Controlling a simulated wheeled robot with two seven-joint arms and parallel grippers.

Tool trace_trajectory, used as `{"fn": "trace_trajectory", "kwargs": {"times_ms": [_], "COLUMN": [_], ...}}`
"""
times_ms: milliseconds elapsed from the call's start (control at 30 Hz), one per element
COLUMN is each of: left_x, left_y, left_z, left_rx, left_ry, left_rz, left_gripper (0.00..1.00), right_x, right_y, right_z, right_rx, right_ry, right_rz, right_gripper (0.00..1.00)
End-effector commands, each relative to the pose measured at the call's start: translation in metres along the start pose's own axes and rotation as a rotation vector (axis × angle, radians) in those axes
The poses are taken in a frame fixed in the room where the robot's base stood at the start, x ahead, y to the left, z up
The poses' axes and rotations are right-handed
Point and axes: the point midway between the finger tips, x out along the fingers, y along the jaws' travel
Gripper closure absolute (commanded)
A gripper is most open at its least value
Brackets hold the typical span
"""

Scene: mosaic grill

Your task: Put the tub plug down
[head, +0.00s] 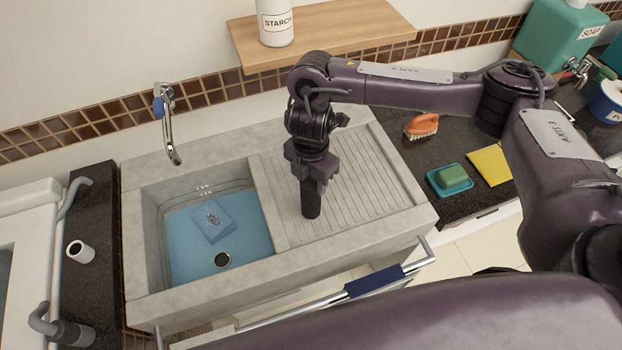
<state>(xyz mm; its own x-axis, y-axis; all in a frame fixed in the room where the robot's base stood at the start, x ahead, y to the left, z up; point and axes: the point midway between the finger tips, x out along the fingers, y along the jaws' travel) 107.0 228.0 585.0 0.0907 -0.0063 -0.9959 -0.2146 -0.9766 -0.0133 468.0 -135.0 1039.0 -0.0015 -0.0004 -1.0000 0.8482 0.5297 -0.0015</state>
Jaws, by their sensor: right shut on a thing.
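My right gripper (311,203) points straight down over the ribbed drainboard (363,185), to the right of the sink basin. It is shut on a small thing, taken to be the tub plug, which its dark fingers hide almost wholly. I cannot tell whether the fingertips or the plug touch the drainboard. The stone sink (170,294) holds blue water with a blue cloth or sponge (212,221) in it. My left gripper is not in view.
A tap (168,125) stands behind the basin. A brush (421,126), a soap dish (436,186) and a yellow cloth (490,164) lie on the dark counter at right. A starch bottle (276,22) stands on a wooden shelf (340,36). Much of the drainboard is bare.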

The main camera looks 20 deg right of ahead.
Motion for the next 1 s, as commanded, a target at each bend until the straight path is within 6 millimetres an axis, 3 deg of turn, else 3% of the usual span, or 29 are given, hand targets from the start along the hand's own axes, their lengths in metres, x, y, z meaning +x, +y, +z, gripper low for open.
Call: {"fn": "trace_trajectory", "kwargs": {"times_ms": [467, 500, 633, 1000], "left_x": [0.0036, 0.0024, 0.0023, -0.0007], "left_y": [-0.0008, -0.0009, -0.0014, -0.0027], "left_z": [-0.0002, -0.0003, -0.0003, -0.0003], "left_rx": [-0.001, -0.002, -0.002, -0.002], "left_ry": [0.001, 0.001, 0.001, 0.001], "left_rz": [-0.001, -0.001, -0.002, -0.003], "left_gripper": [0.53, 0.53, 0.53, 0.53], "right_x": [0.0121, 0.0106, 0.0106, 0.0040], "right_y": [0.0003, 0.0003, 0.0002, 0.0008], "right_z": [-0.0002, -0.0001, -0.0001, 0.0002], "right_rx": [0.000, 0.000, 0.000, -0.001], "right_ry": [0.000, 0.000, 0.000, -0.001], "right_rz": [0.001, 0.001, 0.001, 0.003], "right_gripper": [0.88, 0.50, 0.33, 0.33]}}
